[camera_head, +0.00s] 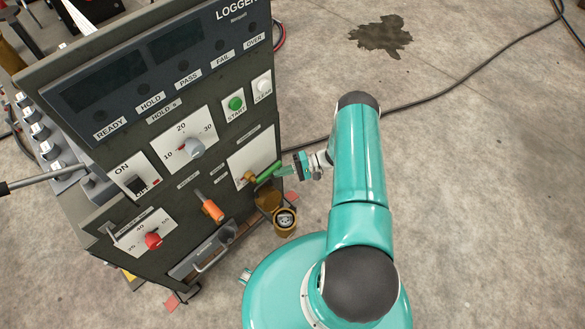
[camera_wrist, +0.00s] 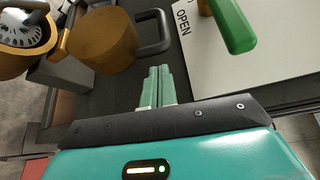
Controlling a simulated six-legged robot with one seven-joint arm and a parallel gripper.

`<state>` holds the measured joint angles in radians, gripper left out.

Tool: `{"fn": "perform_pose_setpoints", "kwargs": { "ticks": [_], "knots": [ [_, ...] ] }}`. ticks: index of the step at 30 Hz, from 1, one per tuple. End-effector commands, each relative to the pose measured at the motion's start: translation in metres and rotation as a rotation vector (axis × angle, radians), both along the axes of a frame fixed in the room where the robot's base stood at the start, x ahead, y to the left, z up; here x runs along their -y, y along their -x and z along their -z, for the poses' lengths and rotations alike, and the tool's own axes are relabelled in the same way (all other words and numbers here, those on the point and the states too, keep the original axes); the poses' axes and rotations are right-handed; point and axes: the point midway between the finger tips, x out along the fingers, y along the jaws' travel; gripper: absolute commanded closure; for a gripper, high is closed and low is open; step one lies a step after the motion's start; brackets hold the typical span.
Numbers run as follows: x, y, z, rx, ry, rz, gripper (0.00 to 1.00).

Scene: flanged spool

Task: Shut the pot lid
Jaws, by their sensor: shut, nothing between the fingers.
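The pot (camera_head: 285,222) is a small brass-coloured cup low at the machine's right corner. In the wrist view the pot (camera_wrist: 27,28) is at the upper left, its pale slotted inside uncovered. Its brown round lid (camera_head: 268,199) stands open, tilted up beside the mouth. The lid (camera_wrist: 100,42) also shows in the wrist view, with a dark loop (camera_wrist: 152,32) to its right. My gripper (camera_head: 282,171) is at the machine's right edge, above the pot. In the wrist view my gripper (camera_wrist: 160,70) is shut and empty, its fingertips apart from the lid and below the loop in the picture.
A green lever (camera_head: 266,172) on a brass valve sits by my fingertips; it shows in the wrist view (camera_wrist: 232,25) near an "OPEN" label. The panel also carries an orange lever (camera_head: 209,208), a red knob (camera_head: 153,240) and a drawer handle (camera_head: 213,256). The floor to the right is mostly clear.

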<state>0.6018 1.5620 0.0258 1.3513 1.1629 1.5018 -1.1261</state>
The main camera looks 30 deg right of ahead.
Motion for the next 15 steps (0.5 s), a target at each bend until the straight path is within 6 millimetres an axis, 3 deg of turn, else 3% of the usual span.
{"fn": "perform_pose_setpoints", "kwargs": {
  "ticks": [6,15],
  "knots": [
    [-0.024,-0.005,0.003,0.000,-0.001,-0.003,1.00],
    [-0.025,-0.006,0.004,0.001,0.001,-0.002,1.00]
  ]
}}
